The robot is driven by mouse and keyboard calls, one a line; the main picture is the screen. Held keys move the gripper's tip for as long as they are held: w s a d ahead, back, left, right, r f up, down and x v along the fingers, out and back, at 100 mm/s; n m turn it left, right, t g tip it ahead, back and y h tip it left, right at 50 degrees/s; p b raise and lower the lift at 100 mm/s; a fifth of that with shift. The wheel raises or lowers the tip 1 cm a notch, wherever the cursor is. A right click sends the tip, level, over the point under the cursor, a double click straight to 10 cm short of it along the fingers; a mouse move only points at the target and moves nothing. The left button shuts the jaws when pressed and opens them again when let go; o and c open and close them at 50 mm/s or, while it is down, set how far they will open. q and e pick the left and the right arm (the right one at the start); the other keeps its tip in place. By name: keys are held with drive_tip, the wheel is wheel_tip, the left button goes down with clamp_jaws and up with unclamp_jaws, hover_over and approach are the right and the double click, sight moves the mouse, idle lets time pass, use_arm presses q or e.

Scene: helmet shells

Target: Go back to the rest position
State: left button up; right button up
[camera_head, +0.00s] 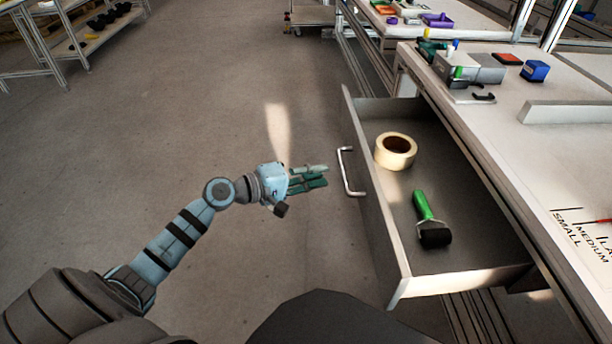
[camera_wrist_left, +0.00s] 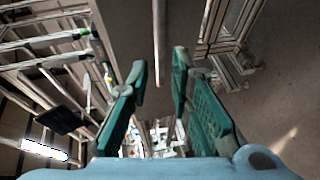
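My left gripper (camera_head: 325,176) is stretched out over the floor, just left of the handle (camera_head: 346,172) of a pulled-out drawer (camera_head: 378,215). In the head view a small gap shows between fingertips and handle. The metal handle (camera_wrist_left: 159,40) shows beyond the fingertips there. My right gripper is in neither view.
The drawer holds a roll of tape (camera_head: 396,151) and a green-handled tool with a black head (camera_head: 430,222). A workbench (camera_head: 530,170) stands above it at right, with a blue box (camera_head: 535,71) and other items. Shelving (camera_head: 80,40) stands at upper left. The floor (camera_head: 130,140) at left is clear.

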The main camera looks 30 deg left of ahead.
use_arm(q)
drive_tip(key=v, duration=0.4)
drive_tip(key=shift+s, duration=0.1)
